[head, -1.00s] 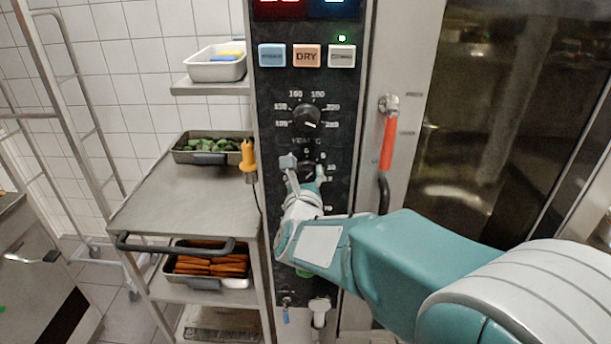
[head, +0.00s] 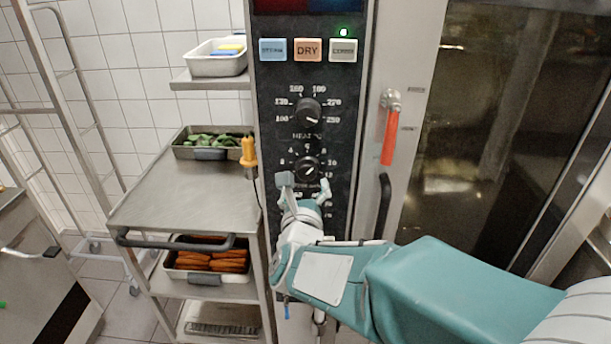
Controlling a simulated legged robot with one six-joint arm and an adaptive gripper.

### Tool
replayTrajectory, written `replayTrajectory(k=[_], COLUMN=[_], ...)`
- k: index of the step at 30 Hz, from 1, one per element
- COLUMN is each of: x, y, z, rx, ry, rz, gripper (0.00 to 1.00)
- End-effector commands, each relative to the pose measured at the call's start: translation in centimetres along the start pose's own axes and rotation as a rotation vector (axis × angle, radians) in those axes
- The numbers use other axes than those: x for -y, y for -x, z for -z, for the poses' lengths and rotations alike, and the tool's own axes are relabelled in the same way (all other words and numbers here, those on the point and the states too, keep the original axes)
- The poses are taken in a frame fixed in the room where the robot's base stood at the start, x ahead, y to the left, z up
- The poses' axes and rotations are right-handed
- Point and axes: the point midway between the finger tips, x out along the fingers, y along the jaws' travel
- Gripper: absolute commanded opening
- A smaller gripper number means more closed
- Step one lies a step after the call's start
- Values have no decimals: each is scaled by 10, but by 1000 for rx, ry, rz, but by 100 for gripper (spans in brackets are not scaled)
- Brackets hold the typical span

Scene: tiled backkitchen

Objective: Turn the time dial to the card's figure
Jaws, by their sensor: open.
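The time dial (head: 307,168) is the lower black knob on the dark control panel, with a white pointer mark and small figures around it. The pointer slants toward the upper right. My gripper (head: 304,184) is open just below the dial, one finger at its lower left and the other at its lower right. The fingers look apart from the knob, though depth is hard to judge. The heat dial (head: 308,112) sits above it. My wrist hides the panel below the dial. I cannot make out a card with a figure.
A red door handle (head: 389,138) stands out right of the panel. An orange probe (head: 248,152) hangs at its left edge. A steel trolley (head: 180,196) with trays stands at left. Steam, dry and combi buttons (head: 308,50) are above.

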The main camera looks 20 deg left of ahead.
Motion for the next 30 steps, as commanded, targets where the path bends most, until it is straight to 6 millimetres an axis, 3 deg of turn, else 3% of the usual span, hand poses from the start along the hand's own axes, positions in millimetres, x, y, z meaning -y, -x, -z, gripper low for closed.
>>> replayTrajectory(k=[3,10,26,30], x=[-2,-2,0,13], y=[26,55,58,56], z=[0,1,1,1], rx=[0,-1,-4,-25], ry=[0,1,8,126], rz=[-3,-2,-2,-43], gripper=[97,97,97,97])
